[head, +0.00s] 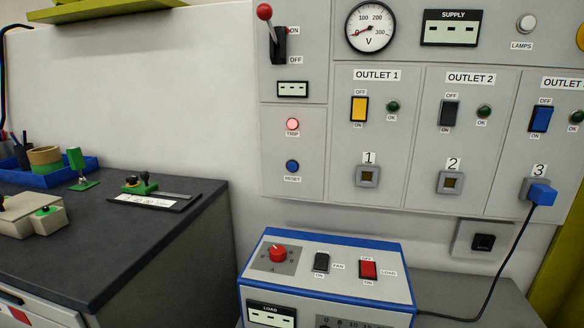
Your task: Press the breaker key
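No label in the head view reads "breaker", so I cannot tell which control is the breaker key. On the grey wall panel (391,144), a lever with a red ball (264,12) points up at ON. Below it are a pinkish-red TRIP lamp (292,124), which looks lit, and a round blue RESET button (292,165). Outlet rockers are yellow (359,108), black (449,113) and blue (541,119), marked OFF above and ON below. Neither of my grippers is in view.
A blue-edged load box (325,262) with a red knob (277,253) and FAN and LOAD rockers stands below the panel. Its cable runs to a blue plug (542,194) in socket 3. A dark bench (120,235) with small items is at left.

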